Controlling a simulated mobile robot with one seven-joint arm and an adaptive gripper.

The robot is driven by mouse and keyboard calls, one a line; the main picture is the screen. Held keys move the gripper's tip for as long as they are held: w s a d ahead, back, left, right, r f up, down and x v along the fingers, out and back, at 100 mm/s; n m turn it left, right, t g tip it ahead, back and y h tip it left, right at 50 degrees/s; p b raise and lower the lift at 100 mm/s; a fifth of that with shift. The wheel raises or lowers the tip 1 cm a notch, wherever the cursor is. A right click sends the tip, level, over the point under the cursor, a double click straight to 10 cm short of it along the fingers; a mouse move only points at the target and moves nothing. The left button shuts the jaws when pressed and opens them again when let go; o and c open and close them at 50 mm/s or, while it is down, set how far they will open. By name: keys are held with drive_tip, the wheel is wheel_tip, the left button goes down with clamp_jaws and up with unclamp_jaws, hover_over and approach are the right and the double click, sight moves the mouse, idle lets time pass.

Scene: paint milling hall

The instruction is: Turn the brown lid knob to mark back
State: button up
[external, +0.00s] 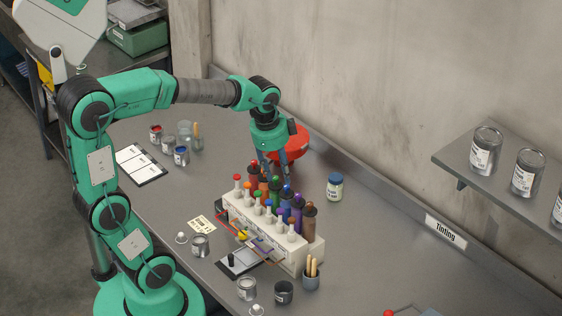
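A white dispenser rack (262,232) stands on the steel bench with a row of coloured canisters and a front row of small coloured knobs. The brown canister (309,226) is at the rack's right end, with a brown lid knob (310,210) on top. A smaller brown-topped knob (291,223) stands in front of it. The lid's marks are too small to read. My gripper (274,176) points down over the back row, left of the brown canister, near the green and blue lids. Its fingers look apart. I cannot tell whether they touch a lid.
A red bowl-like thing (298,150) is behind my gripper, and a blue-lidded jar (334,187) stands to the right. Small tins and a cup of wooden sticks (311,276) stand in front of the rack. A shelf with cans (487,148) is on the wall.

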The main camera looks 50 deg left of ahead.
sight(310, 203)
drive_tip(key=w+d+f+m+g+p, duration=0.2)
drive_tip(key=w+m+p, duration=0.6)
drive_tip(key=w+m, duration=0.1)
drive_tip(key=shift+w+f, duration=0.15)
drive_tip(key=shift+w, duration=0.65)
drive_tip(key=shift+f, duration=0.1)
wheel_tip(310, 203, down, 14)
drive_tip(key=shift+r, duration=0.25)
clamp_jaws()
